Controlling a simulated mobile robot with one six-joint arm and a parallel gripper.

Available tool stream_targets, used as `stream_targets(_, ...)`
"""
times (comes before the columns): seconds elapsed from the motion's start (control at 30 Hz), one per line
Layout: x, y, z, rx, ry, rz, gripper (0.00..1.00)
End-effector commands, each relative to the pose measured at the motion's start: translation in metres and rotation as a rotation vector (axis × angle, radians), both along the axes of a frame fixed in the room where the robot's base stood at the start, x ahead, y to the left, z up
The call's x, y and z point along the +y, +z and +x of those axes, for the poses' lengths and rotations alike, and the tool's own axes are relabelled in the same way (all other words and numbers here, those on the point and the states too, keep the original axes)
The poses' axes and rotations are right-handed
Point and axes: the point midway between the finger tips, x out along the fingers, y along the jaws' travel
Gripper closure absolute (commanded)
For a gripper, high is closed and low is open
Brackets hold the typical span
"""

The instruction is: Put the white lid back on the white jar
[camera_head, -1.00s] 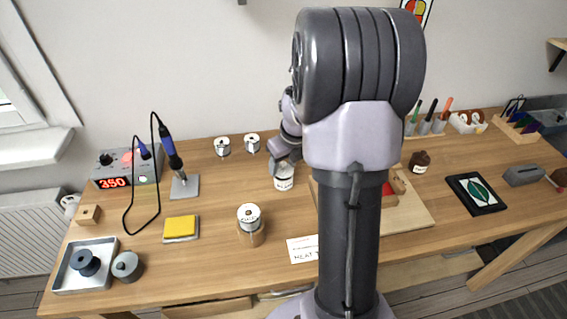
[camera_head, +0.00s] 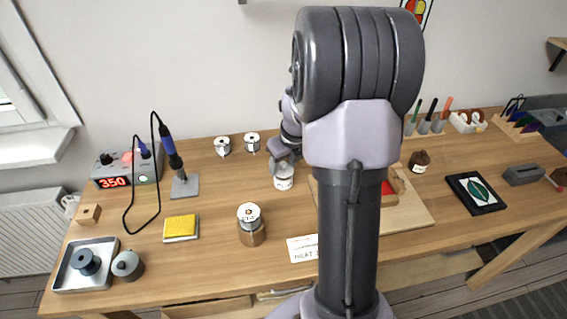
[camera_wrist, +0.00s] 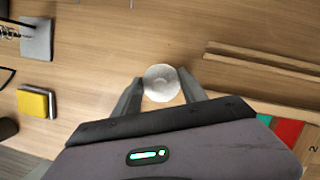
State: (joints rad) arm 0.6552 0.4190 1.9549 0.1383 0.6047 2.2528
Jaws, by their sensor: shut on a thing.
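The white jar (camera_head: 284,183) stands on the workbench, just left of my arm column in the head view. My gripper (camera_head: 285,159) is directly above it, pointing down. In the wrist view, my gripper (camera_wrist: 163,88) is shut on the round white lid (camera_wrist: 162,82), with one finger on each side. The lid hides the jar's mouth from above. I cannot tell whether the lid touches the jar's rim or is slightly above it.
A wooden board (camera_head: 405,213) lies to the right, partly behind my arm. A yellow sponge (camera_head: 181,227) and soldering station (camera_head: 113,172) are further left.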

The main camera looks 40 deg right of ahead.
Motion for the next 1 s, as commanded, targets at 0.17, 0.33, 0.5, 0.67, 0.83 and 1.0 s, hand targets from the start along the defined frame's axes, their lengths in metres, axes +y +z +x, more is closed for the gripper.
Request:
stream_targets(0.17,0.0000,-0.0056,-0.0001,0.000,0.000,0.000,0.89)
stream_targets(0.33,-0.0001,-0.0097,0.0000,0.000,0.000,0.000,0.89)
stream_targets(0.5,0.0000,-0.0105,0.0000,0.000,0.000,0.000,0.89)
stream_targets(0.67,0.0000,-0.0103,-0.0001,0.000,0.000,0.000,0.89)
stream_targets(0.83,0.0002,-0.0099,-0.0002,0.001,0.000,0.000,0.89)
stream_targets(1.0,0.0001,-0.0104,-0.0001,0.000,0.000,0.000,0.89)
